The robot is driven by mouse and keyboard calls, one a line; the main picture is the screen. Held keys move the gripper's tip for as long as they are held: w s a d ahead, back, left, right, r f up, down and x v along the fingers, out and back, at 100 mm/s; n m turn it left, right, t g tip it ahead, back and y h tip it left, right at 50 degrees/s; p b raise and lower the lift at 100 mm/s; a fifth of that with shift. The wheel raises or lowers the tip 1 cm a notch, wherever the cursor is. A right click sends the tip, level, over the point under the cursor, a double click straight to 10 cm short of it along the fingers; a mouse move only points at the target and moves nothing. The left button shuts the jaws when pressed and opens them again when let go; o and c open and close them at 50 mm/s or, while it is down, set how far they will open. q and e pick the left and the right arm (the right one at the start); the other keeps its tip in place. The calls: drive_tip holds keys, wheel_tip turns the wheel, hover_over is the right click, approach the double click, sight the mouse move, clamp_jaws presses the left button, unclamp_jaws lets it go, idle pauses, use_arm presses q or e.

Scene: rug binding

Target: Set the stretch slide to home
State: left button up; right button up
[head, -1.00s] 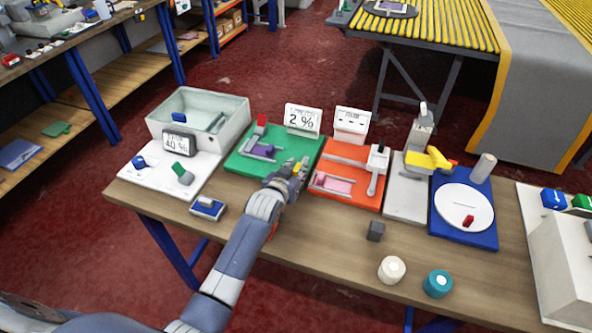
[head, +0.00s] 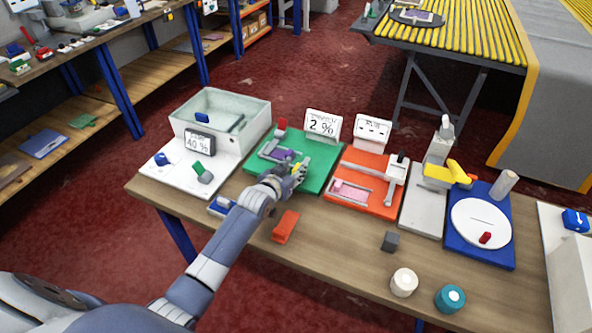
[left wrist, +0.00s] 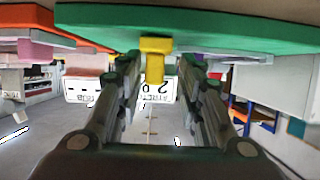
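My left gripper (head: 299,171) is at the board's front right, fingers on both sides of the knob with narrow gaps. My right gripper is out of view.
An orange-red board (head: 372,204) with a pink piece stands close to the right. A white board with a 40 % display (head: 199,142) is to the left. A loose orange block (head: 286,227) and a dark cube (head: 390,241) lie in front.

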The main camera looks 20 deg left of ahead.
use_arm(q)
drive_tip(key=shift+a, duration=0.1)
drive_tip(key=v, duration=1.2)
idle(0.6)
